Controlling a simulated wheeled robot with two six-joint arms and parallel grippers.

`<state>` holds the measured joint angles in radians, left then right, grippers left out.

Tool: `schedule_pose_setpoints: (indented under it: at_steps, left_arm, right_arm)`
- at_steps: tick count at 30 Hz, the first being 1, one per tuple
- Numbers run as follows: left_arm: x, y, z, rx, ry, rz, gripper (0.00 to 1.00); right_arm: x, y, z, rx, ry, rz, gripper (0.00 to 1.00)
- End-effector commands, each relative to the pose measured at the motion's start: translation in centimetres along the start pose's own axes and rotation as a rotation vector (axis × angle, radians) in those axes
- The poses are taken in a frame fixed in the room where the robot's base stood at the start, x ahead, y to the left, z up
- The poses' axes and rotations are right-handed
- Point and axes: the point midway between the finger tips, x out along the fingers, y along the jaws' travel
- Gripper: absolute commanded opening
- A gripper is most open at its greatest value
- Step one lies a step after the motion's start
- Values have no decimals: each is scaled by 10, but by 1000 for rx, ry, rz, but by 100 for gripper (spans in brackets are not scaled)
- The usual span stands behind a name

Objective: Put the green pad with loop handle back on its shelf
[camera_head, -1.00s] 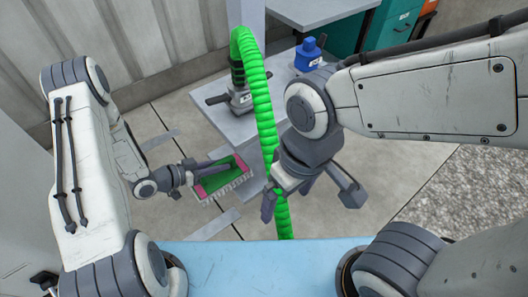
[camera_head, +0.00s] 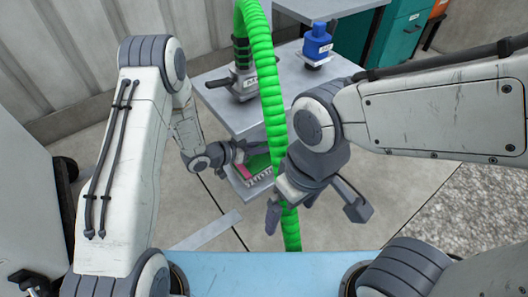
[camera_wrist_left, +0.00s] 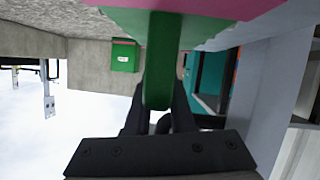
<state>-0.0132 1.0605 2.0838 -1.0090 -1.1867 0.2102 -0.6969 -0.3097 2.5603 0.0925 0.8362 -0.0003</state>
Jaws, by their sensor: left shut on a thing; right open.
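The green pad (camera_head: 259,163) with pink ends and a pale bristly edge is in my left gripper (camera_head: 240,153). In the left wrist view the gripper's dark fingers (camera_wrist_left: 160,118) are shut around its green handle (camera_wrist_left: 160,62). The pad is just below the grey bench top, by a grey lower shelf (camera_head: 240,188); I cannot tell whether they touch. The green hose and my right gripper hide the pad's right side. My right gripper (camera_head: 315,212) is open and empty, right of the pad and in front of the hose.
A thick green ribbed hose (camera_head: 266,75) hangs in front of the grey bench top (camera_head: 285,100). A dark grey tool (camera_head: 240,84) and a blue-topped item (camera_head: 316,42) stand on the bench. A green block with a white label (camera_wrist_left: 124,57) shows in the left wrist view.

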Motion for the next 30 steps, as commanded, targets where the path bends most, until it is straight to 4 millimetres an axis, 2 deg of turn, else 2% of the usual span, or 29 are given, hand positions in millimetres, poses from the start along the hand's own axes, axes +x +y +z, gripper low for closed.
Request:
schedule_pose_setpoints:
  at_steps: [1, 12, 13, 15, 26, 30]
  left_arm:
    - [3, -2, 6, 1, 2, 0, 0]
    - [3, -2, 7, 0, 2, 0, 0]
    - [3, -2, 7, 0, 1, 0, 29]
    - [2, -2, 7, 0, 1, 0, 52]
    - [1, -1, 3, 1, 1, 0, 52]
    - [-17, -1, 1, -3, 0, -3, 52]
  right_arm:
    - [6, 0, 0, 0, 0, 0, 100]
    - [5, 0, 0, 0, 1, 0, 100]
    - [5, 0, 0, 0, 1, 0, 100]
    - [4, 0, 0, 0, 1, 0, 100]
    - [2, 0, 0, 0, 1, 0, 100]
    - [-10, -1, -1, 0, 1, 0, 100]
